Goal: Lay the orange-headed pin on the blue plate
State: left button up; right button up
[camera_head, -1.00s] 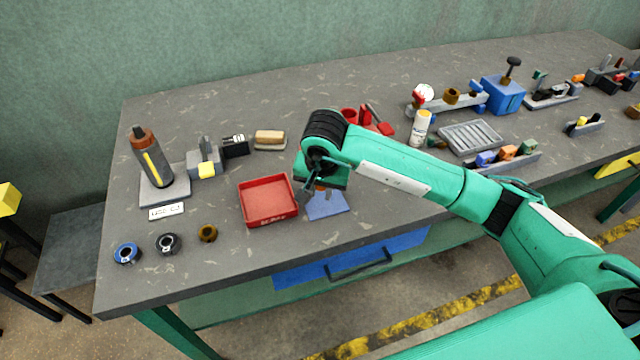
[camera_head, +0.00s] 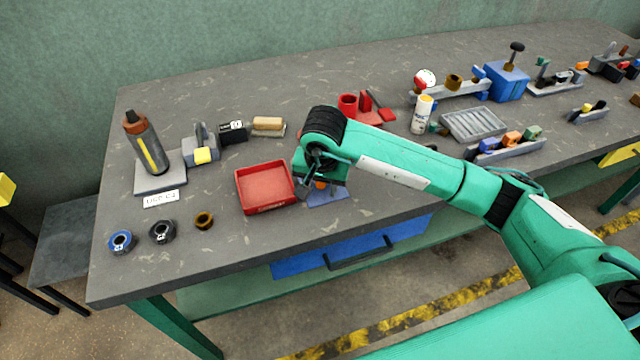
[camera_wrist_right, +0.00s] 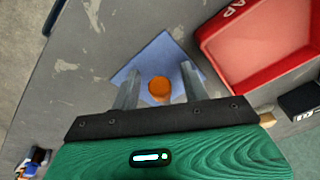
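The blue plate (camera_head: 328,197) lies flat on the bench just right of the red tray, partly hidden by my right gripper. The wrist view shows more of it (camera_wrist_right: 150,58). My right gripper (camera_wrist_right: 160,72) points down over the plate with its two fingers apart. The orange-headed pin (camera_wrist_right: 160,87) shows between the fingers, with visible gaps on both sides of its head. Its orange head also shows in the head view (camera_head: 321,185), over the plate. Most of its shaft is hidden, so I cannot tell whether it touches the plate. My left gripper is out of view.
The red tray (camera_head: 266,209) stands close on the left of the gripper. Several rings, including a brown one (camera_head: 204,220), lie at the front left. A white bottle (camera_head: 422,115) and a grey ribbed tray (camera_head: 475,125) stand to the right. The bench front edge is near.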

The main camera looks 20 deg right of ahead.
jog(key=shift+r, duration=0.1)
jog(key=shift+r, duration=0.35)
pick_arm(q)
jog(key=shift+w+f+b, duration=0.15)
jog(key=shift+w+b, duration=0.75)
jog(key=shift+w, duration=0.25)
pick_arm(e)
notch_tip(320, 180, up, 13)
jog(key=s, duration=0.2)
jog(key=shift+s+a+f, duration=0.2)
jog(key=shift+s, duration=0.1)
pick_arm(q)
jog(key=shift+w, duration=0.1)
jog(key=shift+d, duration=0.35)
